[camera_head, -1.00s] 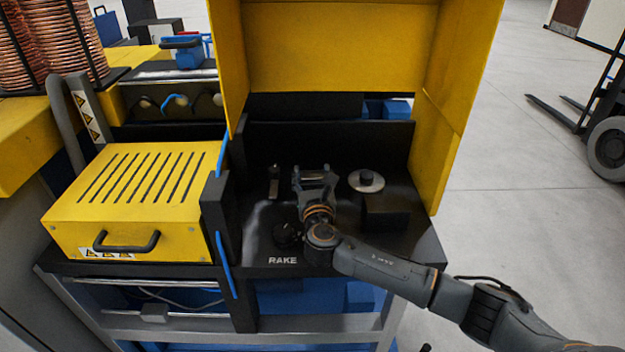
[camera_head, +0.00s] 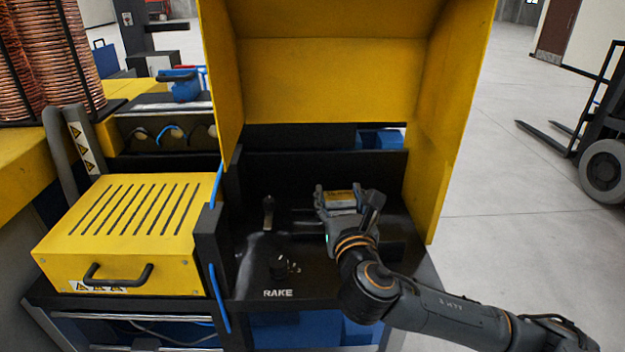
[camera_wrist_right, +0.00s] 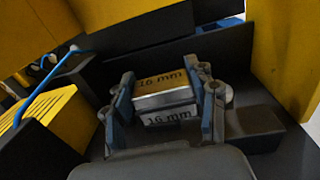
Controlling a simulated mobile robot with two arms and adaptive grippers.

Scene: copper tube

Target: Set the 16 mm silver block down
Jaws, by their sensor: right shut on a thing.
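The 16 mm silver block (camera_wrist_right: 166,112) has a yellow top (camera_wrist_right: 160,84) and silver front, both marked "16 mm". It is between the two fingers of my right gripper (camera_wrist_right: 165,105), which is shut on it. In the head view my right gripper (camera_head: 345,205) is over the black work surface inside the yellow hood, and the block's yellow top (camera_head: 340,194) shows between its fingers. The block's underside is hidden, so I cannot tell whether it touches the surface below. My left gripper is not in view.
A dark raised block (camera_wrist_right: 254,126) lies right of the gripper in the wrist view. A small upright lever (camera_head: 268,212) and a black knob (camera_head: 280,268) stand to the left. Yellow hood walls (camera_head: 440,150) and a black back panel (camera_head: 320,178) enclose the area.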

